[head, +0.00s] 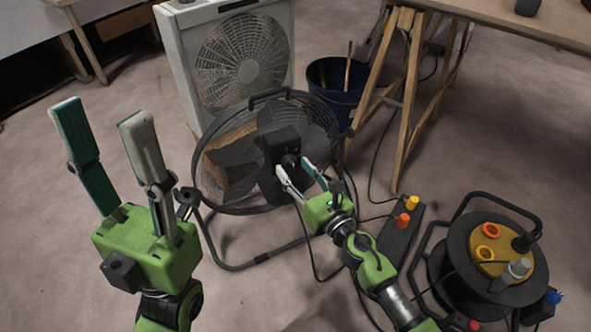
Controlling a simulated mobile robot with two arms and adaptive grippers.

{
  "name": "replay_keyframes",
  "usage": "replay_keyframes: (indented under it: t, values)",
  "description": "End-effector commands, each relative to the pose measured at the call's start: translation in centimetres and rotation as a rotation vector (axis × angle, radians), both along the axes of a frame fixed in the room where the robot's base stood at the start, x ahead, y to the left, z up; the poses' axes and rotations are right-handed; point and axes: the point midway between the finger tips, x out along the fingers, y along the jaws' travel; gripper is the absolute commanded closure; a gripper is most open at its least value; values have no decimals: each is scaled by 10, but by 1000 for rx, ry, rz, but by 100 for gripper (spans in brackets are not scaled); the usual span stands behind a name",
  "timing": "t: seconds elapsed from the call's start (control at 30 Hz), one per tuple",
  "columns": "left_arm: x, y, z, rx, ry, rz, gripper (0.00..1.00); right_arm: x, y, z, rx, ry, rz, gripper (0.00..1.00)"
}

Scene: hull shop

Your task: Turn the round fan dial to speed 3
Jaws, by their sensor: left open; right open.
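A black round floor fan (228,160) stands on a tube frame in the middle of the head view, its dark motor box facing me. The round dial (290,160) is a small dark knob on that box; its setting is too small to read. My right gripper (302,172) is open, with its fingertips close to the dial, one on the lower left and one on the right. I cannot tell whether they touch it. My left gripper (100,112) is open and empty, raised at the left, away from the fan.
A white box fan (240,60) stands behind the floor fan, with a dark blue bucket (335,95) beside it. A wooden trestle table (500,18) is at the back right. A cable reel (485,260) and a power strip (400,235) lie at the right, with cables across the floor.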

Motion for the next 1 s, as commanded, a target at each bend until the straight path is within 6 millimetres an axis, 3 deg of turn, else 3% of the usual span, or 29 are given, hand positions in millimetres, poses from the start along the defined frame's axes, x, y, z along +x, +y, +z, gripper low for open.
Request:
replay_keyframes:
  t: [0.3,0.33,0.47,0.5,1.0]
  values:
    - [1,0,0,1,1,0,56,3,2,0,1,0,1,56]
    - [1,0,0,1,1,0,56,3,2,0,1,0,1,58]
    - [1,0,1,1,1,0,56,3,2,0,1,0,1,92]
    - [1,0,1,1,0,0,56,3,2,0,1,0,1,94]
    - [1,-1,-1,3,-2,0,56,3,2,-1,99,47,1,94]
